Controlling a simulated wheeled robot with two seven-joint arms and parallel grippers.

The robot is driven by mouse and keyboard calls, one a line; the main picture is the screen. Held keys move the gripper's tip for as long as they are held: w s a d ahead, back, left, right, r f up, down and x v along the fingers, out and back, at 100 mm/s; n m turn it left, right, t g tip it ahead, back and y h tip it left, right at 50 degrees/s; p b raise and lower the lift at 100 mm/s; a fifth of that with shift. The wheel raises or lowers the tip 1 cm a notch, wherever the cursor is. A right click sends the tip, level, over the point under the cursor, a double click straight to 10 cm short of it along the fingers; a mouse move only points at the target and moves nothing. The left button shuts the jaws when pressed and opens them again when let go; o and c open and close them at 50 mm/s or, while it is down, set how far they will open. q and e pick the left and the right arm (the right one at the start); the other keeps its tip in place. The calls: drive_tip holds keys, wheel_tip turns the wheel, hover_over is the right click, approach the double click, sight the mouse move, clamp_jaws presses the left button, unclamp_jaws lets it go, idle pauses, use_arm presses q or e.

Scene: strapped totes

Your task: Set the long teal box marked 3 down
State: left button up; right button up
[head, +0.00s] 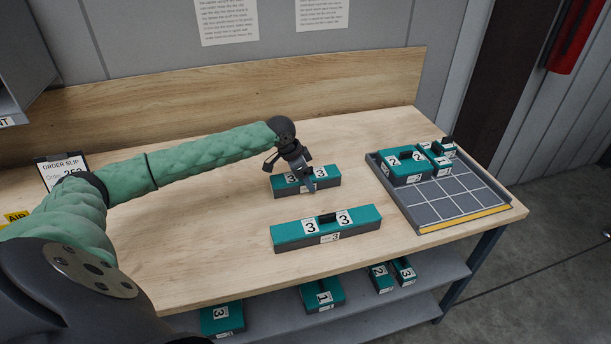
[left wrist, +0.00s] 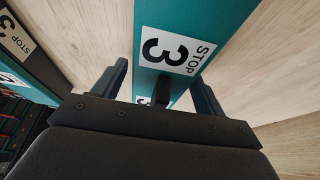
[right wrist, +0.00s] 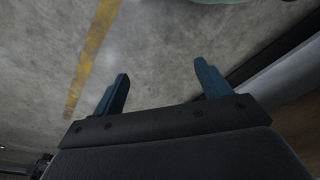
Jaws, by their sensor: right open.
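The long teal box marked 3 (head: 325,227) lies flat on the table near the front edge, with no gripper touching it. A shorter teal box, also marked 3 (head: 325,183), lies behind it. My left gripper (head: 292,177) is over this shorter box. In the left wrist view, the left gripper's fingers (left wrist: 160,88) stand apart on either side of a teal box with a 3 STOP label (left wrist: 175,50) and a dark handle, with wood showing beside it. My right gripper (right wrist: 162,78) is open and empty above the concrete floor.
A grey gridded tray (head: 445,197) with several teal boxes stands at the right end of the table. An order slip (head: 62,168) stands at the left. More teal boxes lie on the shelf (head: 400,305) below. The table is clear between the front box and tray.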

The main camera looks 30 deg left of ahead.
drive_tip(key=shift+w, duration=0.1)
use_arm(q)
drive_tip(key=shift+r, duration=0.1)
drive_tip(key=shift+r, duration=0.2)
drive_tip(key=b+v, duration=0.3)
drive_tip(key=v, duration=0.8)
drive_tip(key=shift+r, duration=0.3)
use_arm(e)
wheel_tip(320, 180, up, 11)
drive_tip(key=w+a, duration=0.1)
drive_tip(key=w, duration=0.1)
drive_tip(key=shift+w+a, duration=0.25)
drive_tip(key=shift+a, duration=0.15)
use_arm(q)
drive_tip(key=shift+s+a, duration=0.1)
drive_tip(key=shift+a, duration=0.1)
use_arm(e)
drive_tip(key=shift+f, duration=0.1)
